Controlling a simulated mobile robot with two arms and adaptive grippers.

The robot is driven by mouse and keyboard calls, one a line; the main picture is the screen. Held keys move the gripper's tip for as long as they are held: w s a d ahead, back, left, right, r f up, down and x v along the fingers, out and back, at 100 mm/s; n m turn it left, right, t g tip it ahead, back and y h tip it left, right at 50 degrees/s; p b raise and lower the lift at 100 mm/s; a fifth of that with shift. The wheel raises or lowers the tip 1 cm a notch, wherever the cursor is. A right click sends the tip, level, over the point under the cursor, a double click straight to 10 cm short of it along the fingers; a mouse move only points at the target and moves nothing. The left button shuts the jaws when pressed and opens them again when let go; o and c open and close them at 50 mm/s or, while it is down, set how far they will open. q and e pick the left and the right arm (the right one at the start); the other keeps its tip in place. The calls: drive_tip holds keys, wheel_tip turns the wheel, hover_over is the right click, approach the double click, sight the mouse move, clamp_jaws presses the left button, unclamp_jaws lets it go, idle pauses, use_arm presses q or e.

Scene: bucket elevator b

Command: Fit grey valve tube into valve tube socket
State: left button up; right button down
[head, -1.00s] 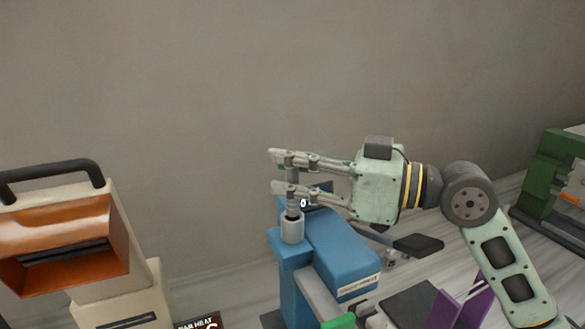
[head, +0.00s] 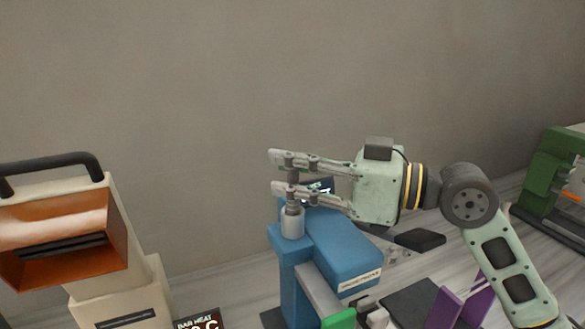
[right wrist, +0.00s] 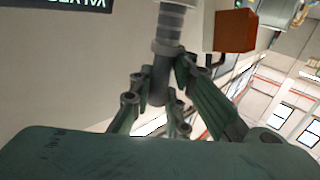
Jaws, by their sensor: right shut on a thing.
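The grey valve tube (head: 292,175) is upright in my right gripper (head: 284,171), which is shut on it. In the right wrist view the dark grey tube (right wrist: 160,80) shows between the fingers, in line with a lighter ribbed cylinder. The valve tube socket (head: 292,227), a light grey cylinder, stands on a blue machine (head: 345,252). The tube's lower end is at the socket's top opening, directly above or just in it. How deep it sits I cannot tell. My left gripper is not in view.
A cream heater with an orange opening (head: 65,235) stands at the left. A dark sign (head: 198,322) is at the bottom. Purple (head: 445,308) and green (head: 340,319) parts are at the lower right. A green machine (head: 548,175) is at the far right.

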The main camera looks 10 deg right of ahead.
sight(292, 209)
drive_tip(key=shift+f+b, duration=1)
drive_tip(key=shift+f, duration=0.15)
drive_tip(key=c, duration=1.6)
unclamp_jaws()
